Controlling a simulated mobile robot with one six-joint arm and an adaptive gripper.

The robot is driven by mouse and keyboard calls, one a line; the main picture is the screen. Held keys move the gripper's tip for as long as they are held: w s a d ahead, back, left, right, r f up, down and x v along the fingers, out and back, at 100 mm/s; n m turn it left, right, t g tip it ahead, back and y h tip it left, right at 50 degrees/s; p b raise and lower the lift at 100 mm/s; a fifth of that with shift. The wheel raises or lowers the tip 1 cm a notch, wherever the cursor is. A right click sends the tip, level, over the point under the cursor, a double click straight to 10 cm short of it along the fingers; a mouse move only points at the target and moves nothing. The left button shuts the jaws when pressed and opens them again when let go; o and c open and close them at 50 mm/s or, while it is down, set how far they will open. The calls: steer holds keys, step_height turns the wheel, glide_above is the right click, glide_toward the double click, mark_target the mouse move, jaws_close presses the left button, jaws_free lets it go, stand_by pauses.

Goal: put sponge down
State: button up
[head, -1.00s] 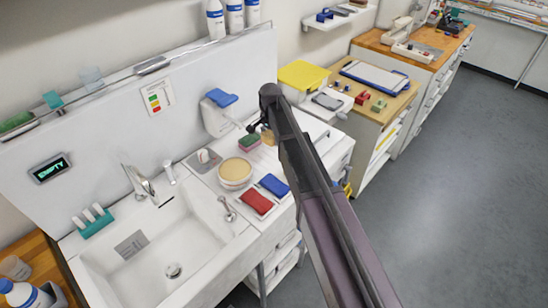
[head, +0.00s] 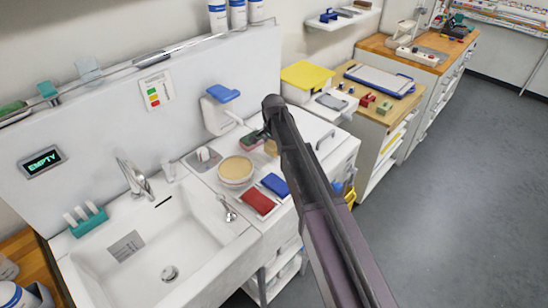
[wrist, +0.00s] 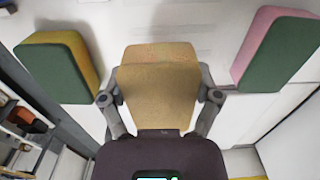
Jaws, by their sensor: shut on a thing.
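My gripper (wrist: 160,105) is shut on a tan sponge (wrist: 158,75), which sits between its two fingers in the wrist view. In the head view the tan sponge (head: 271,147) shows beside my arm, at the back of the white counter; my arm hides part of it. A green-and-pink sponge (head: 250,142) stands left of it, and shows at the right of the wrist view (wrist: 277,50). A green-and-yellow sponge (wrist: 58,66) is at the left of the wrist view. The held sponge is apart from both. I cannot tell whether it touches the counter.
A round tan-topped tub (head: 236,170), a red cloth (head: 257,201) and a blue cloth (head: 275,185) lie in front. A blue-topped wall dispenser (head: 220,108) is behind. The sink (head: 160,250) is at left. A yellow-lidded box (head: 308,76) stands to the right.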

mark_target(273, 144)
steer(key=shift+f, duration=0.1)
steer(key=shift+f+b, duration=1.8)
steer(key=shift+b, duration=0.1)
steer(key=shift+f, duration=0.15)
steer(key=o, duration=0.8)
steer(key=shift+r, duration=0.25)
step_height(273, 144, up, 12)
steer(key=p, duration=1.2)
